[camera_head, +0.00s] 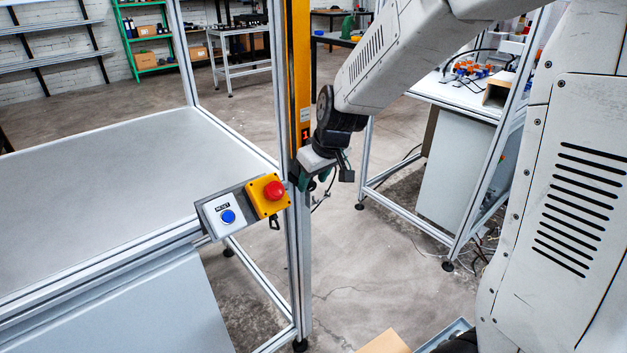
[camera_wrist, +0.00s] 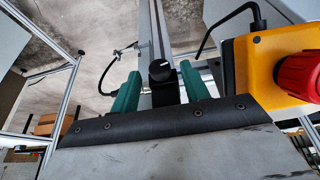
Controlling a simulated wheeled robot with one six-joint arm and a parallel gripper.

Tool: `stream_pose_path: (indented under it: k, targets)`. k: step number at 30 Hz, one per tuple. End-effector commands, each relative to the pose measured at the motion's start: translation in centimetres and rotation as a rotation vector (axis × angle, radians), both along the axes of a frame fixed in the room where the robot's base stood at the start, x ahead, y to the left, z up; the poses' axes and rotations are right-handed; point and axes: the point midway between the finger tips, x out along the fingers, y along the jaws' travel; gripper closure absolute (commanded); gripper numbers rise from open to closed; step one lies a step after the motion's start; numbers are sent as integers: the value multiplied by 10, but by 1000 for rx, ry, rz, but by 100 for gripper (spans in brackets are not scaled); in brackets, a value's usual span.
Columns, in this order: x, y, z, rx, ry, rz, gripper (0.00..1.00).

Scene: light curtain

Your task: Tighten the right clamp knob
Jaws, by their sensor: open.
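A round black clamp knob (camera_wrist: 160,70) with a white mark on its face shows in the wrist view, in front of an aluminium post (camera_wrist: 146,40). My gripper (camera_head: 320,178) is beside the post, just below the yellow light curtain bar (camera_head: 299,70). Its two green fingers are open, one on each side of the knob in the wrist view, with a gap visible on both sides. I cannot tell how deep the knob sits between them. In the head view the knob is hidden behind my gripper and wrist. The bar has a small lit red display (camera_head: 305,135).
A yellow box with a red emergency button (camera_head: 274,190) sits close left of my gripper, and close right in the wrist view (camera_wrist: 300,76). A grey box with a blue reset button (camera_head: 228,216) is beside it. A grey table (camera_head: 110,190) stands left. Floor is open right of the post.

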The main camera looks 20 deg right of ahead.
Motion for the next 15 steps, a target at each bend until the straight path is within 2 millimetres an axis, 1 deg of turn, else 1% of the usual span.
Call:
stream_pose_path:
  k: [3,11,12,14,15]
  targets:
    - [3,1,-7,0,1,-1,54]
    - [3,1,-9,0,0,-1,54]
    - [3,1,-9,0,0,-1,60]
    - [3,1,-9,0,0,-1,76]
    - [3,1,-9,0,0,-1,88]
